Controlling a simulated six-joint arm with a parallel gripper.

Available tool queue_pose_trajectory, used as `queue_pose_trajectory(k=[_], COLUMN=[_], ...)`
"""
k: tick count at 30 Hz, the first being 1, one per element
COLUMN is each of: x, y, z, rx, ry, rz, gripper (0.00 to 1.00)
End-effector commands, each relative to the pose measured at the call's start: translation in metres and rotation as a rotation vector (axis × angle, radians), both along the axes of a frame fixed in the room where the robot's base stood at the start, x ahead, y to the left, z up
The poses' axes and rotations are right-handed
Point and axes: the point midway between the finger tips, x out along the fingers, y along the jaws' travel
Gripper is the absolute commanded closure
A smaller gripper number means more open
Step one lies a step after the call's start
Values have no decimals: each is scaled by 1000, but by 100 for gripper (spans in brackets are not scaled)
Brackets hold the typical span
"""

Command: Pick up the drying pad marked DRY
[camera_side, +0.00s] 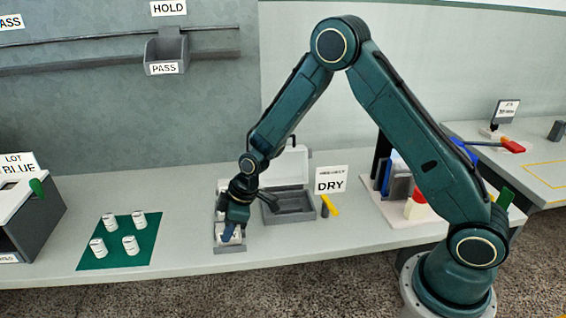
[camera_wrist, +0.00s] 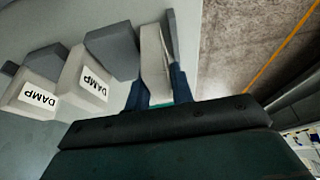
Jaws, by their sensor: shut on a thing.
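My gripper (camera_side: 229,232) reaches down at the grey rack (camera_side: 230,249) near the front edge of the table. In the wrist view its two blue fingers (camera_wrist: 160,76) are shut on a pale pad (camera_wrist: 153,52), one finger on each side. No marking shows on the face of this pad, so I cannot read whether it says DRY. Two whitish pads marked DAMP, one nearer (camera_wrist: 84,82) and one farther left (camera_wrist: 38,93), sit apart from the fingers. In the side view the gripper mostly hides the held pad.
An open grey box (camera_side: 290,207) and a sign reading DRY (camera_side: 331,180) stand right of the gripper, with a yellow-handled tool (camera_side: 331,204) nearby. A green mat (camera_side: 120,258) with several white spools lies left. Grey dividers (camera_wrist: 112,50) stand between the pads.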

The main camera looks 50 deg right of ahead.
Motion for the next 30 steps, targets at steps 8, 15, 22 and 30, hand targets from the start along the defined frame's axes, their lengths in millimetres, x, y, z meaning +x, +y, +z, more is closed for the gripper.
queue_pose_trajectory(k=[8,15,22,30], x=[1,1,1,1], y=[0,0,0,0], z=[15,48,96,154], rx=[0,1,1,0], ry=[-3,-6,-7,-7], rz=[0,0,0,0], gripper=[99,99,99,99])
